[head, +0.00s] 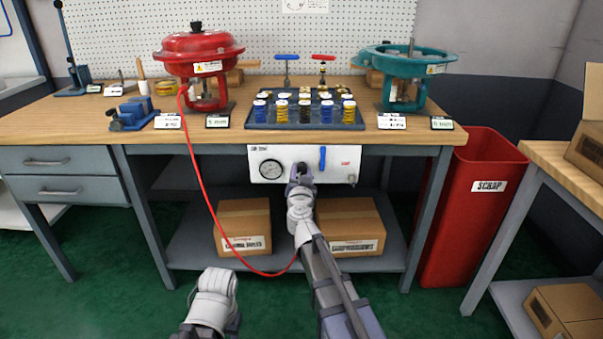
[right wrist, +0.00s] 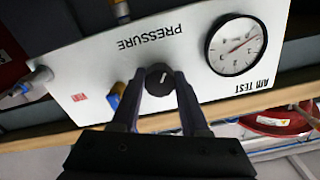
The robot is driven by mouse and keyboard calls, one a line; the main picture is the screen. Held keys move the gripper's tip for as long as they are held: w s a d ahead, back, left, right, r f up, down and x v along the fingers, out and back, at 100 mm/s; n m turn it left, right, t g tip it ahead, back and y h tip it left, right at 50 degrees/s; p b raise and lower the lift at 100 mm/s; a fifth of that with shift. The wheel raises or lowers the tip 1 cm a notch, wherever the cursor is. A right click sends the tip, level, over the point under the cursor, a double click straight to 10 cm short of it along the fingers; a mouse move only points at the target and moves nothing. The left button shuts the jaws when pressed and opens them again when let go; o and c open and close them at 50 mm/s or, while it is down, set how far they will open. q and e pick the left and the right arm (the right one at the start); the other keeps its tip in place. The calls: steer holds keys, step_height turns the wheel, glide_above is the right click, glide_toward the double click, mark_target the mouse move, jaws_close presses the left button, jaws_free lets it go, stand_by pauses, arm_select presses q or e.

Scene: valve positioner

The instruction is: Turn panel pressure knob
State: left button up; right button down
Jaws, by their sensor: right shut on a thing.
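The white test panel (head: 342,174) hangs under the front edge of the bench. It carries a round gauge (head: 271,169) at left and a blue lever (head: 322,158) at right. In the right wrist view the panel (right wrist: 185,40) appears upside down, with the black pressure knob (right wrist: 158,79) below the word PRESSURE. My right gripper (head: 300,170) is at the panel, its two fingers (right wrist: 158,88) shut on the knob's sides. A white pointer mark shows on the knob. In the head view the gripper hides the knob. The gauge (right wrist: 237,45) has a red needle.
The wooden bench (head: 80,122) holds a red actuator (head: 200,55), a teal actuator (head: 405,65) and a tray (head: 305,126) of small parts. A red hose (head: 207,200) hangs left of my right arm. Boxes (head: 243,222) sit below; a red scrap bin (head: 465,215) stands right.

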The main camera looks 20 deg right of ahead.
steer(key=m, duration=0.5)
steer(key=shift+m, duration=0.4)
steer(key=m, duration=0.5)
steer(key=shift+a, duration=0.1)
steer(key=m, duration=0.5)
steer(key=shift+r+m, duration=0.1)
steer(key=shift+m, duration=0.3)
steer(key=m, duration=0.5)
steer(key=shift+m, duration=0.6)
steer(key=shift+c, duration=2)
jaws_free()
steer(key=shift+s, duration=0.15)
